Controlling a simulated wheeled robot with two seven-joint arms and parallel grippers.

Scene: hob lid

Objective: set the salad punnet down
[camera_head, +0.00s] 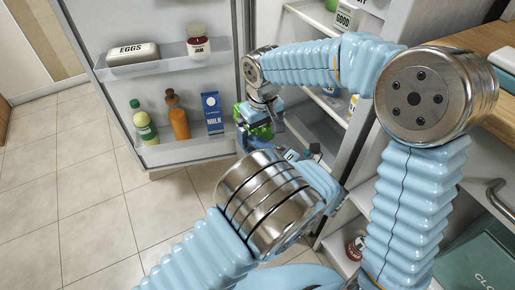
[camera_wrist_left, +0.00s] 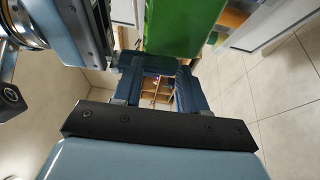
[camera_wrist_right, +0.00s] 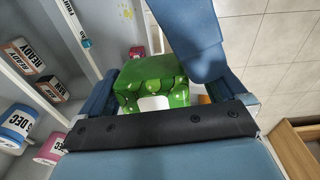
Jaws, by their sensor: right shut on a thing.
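The salad punnet is a green box with pale spots and a white patch (camera_wrist_right: 150,76). In the right wrist view it sits between the fingers of my right gripper (camera_wrist_right: 165,90), which is shut on it. In the head view the green punnet (camera_head: 259,124) is small and partly covered, held in front of the fridge opening beside the milk. My left gripper (camera_wrist_left: 158,88) is open, with a clear gap between its fingers. A large green surface (camera_wrist_left: 182,25), likely the punnet, is close beyond them. In the head view the left fingers are hard to make out.
The open fridge door holds an eggs box (camera_head: 133,54), a jam jar (camera_head: 198,45), a green-capped bottle (camera_head: 143,122), an orange bottle (camera_head: 177,115) and a milk carton (camera_head: 212,112). Fridge shelves (camera_head: 318,100) lie behind my arms. The tiled floor (camera_head: 75,190) at left is clear.

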